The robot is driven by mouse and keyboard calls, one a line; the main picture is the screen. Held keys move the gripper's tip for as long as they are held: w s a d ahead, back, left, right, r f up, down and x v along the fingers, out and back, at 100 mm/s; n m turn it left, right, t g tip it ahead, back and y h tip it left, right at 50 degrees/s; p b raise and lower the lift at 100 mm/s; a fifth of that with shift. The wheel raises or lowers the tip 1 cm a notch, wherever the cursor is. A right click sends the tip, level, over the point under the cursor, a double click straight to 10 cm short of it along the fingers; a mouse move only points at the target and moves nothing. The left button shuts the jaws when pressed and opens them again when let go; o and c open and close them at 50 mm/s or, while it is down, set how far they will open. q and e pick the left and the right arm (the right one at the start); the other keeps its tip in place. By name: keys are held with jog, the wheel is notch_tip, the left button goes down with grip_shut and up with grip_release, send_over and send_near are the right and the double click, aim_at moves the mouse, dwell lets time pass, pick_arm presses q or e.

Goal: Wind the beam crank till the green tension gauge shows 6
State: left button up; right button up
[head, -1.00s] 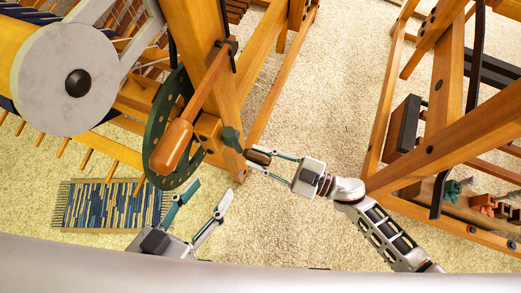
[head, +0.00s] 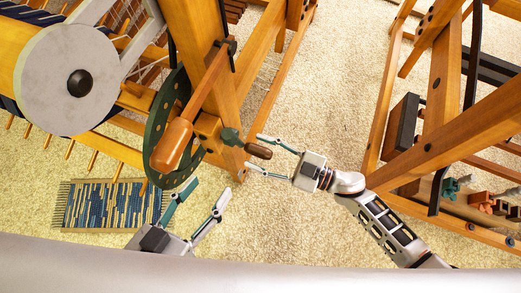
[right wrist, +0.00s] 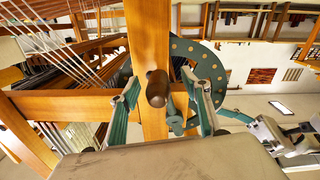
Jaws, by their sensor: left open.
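The crank's dark brown handle (head: 258,150) sticks out from a small green crank arm (head: 231,137) at the foot of a wooden loom post. My right gripper (head: 256,153) is open, its fingers spread on either side of the handle. In the right wrist view the handle (right wrist: 157,88) points at the camera between the two fingers (right wrist: 160,82), apart from both. My left gripper (head: 210,187) is open and empty below the large green holed wheel (head: 155,135). That wheel also shows in the right wrist view (right wrist: 205,65). I cannot make out a gauge reading.
A wooden lever with an orange-brown grip (head: 172,146) hangs in front of the green wheel. A white-ended beam roller (head: 70,80) is at the upper left. A blue striped rug (head: 105,205) lies below. Another wooden frame (head: 445,150) stands right; carpet between is clear.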

pick_arm(q)
jog(key=shift+r, duration=0.1)
pick_arm(e)
jog(key=shift+d, duration=0.1)
jog(key=shift+v, duration=1.1)
pick_arm(q)
jog(key=shift+w+d+r+p, duration=0.1)
jog(key=shift+w+r+p, duration=0.2)
jog(key=shift+r, duration=0.35)
pick_arm(e)
jog(key=v, duration=0.4)
jog(key=shift+s+d, duration=0.1)
jog(key=shift+d, duration=0.15)
pick_arm(q)
jog(key=shift+s, duration=0.1)
pick_arm(e)
jog(key=shift+r, duration=0.1)
notch_tip(320, 180, up, 10)
